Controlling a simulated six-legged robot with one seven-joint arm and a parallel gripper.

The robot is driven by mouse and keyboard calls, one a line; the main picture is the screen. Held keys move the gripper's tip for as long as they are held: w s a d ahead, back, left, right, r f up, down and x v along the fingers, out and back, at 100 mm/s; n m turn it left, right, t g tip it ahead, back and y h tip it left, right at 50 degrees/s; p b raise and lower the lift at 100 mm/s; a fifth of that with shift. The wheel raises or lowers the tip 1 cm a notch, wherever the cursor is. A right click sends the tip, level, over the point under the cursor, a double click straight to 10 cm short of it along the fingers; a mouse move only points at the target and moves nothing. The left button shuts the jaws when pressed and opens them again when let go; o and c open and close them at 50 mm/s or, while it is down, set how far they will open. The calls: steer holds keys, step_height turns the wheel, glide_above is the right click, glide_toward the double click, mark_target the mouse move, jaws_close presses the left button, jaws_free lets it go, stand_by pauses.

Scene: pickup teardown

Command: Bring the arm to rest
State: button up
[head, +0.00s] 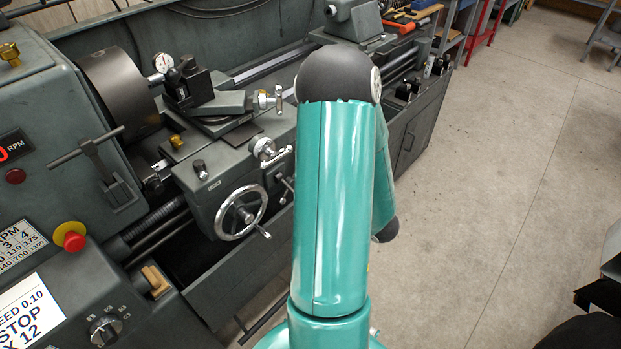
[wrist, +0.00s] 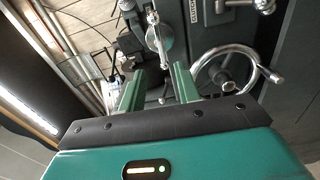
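My teal arm (head: 333,200) rises upright in the middle of the head view. It bends at a dark rounded joint (head: 338,74), and a further link runs down behind it. My gripper is hidden in the head view. In the wrist view my gripper (wrist: 157,88) has its two green fingers apart, with nothing visibly held between them. The lathe carriage's handwheel (wrist: 226,76) shows beyond and to the right of the fingers; in the head view the handwheel (head: 241,212) is left of my arm.
A large grey lathe (head: 60,110) fills the left side, with a chuck (head: 122,92) and a red stop button (head: 71,237). Open concrete floor (head: 500,180) lies to the right. A red-legged stand (head: 482,22) is at the back, and dark objects (head: 600,300) are at lower right.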

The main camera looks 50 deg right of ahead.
stand_by(0.4)
steer(key=w+r+m+g+h, duration=0.2)
steer(key=w+r, duration=0.2)
steer(key=w, duration=0.4)
steer(key=w+a+r+m+g+h, duration=0.1)
steer(key=w+a+r+m+g, duration=0.45)
steer(key=a+r+m, duration=0.35)
steer(key=s+a+r+m+g+y, duration=0.1)
steer(key=s+a, duration=0.3)
steer(key=a, duration=0.4)
steer(key=s+a+r+m+g+y, duration=0.2)
steer(key=s+a, duration=0.3)
steer(key=a, duration=0.4)
steer(key=s+a+r+m+g+y, duration=0.1)
steer(key=s+a+r+m+g, duration=0.1)
steer(key=s+a, duration=0.3)
steer(key=a, duration=0.4)
steer(key=shift+y, duration=0.4)
steer(key=shift+w+d+m, duration=0.1)
steer(key=shift+d+m, duration=0.2)
